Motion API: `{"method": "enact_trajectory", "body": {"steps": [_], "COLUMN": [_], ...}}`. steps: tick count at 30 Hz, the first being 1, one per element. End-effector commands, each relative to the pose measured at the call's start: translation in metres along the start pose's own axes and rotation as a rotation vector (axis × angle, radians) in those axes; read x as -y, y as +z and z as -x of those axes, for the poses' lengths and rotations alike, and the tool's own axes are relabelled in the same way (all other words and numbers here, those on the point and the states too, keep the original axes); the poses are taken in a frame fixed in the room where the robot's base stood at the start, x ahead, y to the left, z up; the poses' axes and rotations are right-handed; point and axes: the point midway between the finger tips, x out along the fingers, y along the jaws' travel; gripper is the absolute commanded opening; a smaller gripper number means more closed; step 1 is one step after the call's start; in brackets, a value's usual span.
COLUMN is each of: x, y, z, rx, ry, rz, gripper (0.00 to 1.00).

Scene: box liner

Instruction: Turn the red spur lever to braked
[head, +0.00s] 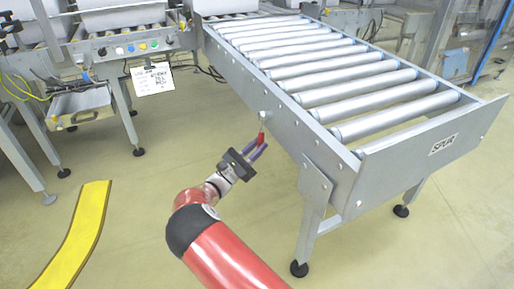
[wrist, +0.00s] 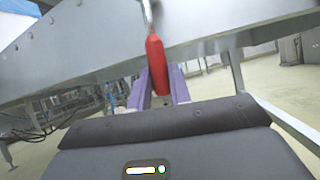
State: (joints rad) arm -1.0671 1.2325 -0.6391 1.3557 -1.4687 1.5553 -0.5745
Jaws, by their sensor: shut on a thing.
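The red spur lever (head: 261,138) hangs from a pivot on the near side rail of the roller conveyor marked SPUR. It points down and slightly to the left in the head view. In the wrist view the red lever grip (wrist: 155,62) hangs from a metal rod, with its lower end between the purple fingers. My gripper (head: 256,152) is at the lever's lower end, its fingers shut on the red grip. In the wrist view my gripper (wrist: 158,88) has a finger on each side of the lever. No braked marking is readable.
The roller conveyor (head: 320,150) stands right of my arm, with a leg (head: 312,215) near the gripper. A control panel with buttons (head: 130,48) and a hanging paper sign (head: 153,80) are at back left. A yellow floor strip (head: 85,230) lies left. The floor between is clear.

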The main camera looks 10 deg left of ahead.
Motion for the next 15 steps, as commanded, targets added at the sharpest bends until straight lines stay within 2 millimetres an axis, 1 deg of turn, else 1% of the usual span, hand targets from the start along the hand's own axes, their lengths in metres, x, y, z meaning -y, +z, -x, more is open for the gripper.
{"method": "enact_trajectory", "body": {"steps": [10,11,15], "x": [-0.0005,-0.0005,-0.0004], "y": [-0.0004,-0.0004,-0.0003], "z": [0.0001,0.0001,0.0], "rx": [-0.002,-0.002,-0.001], "ry": [0.001,0.001,0.001], "rz": [-0.004,-0.004,-0.003], "gripper": [0.0,0.24,0.41]}}
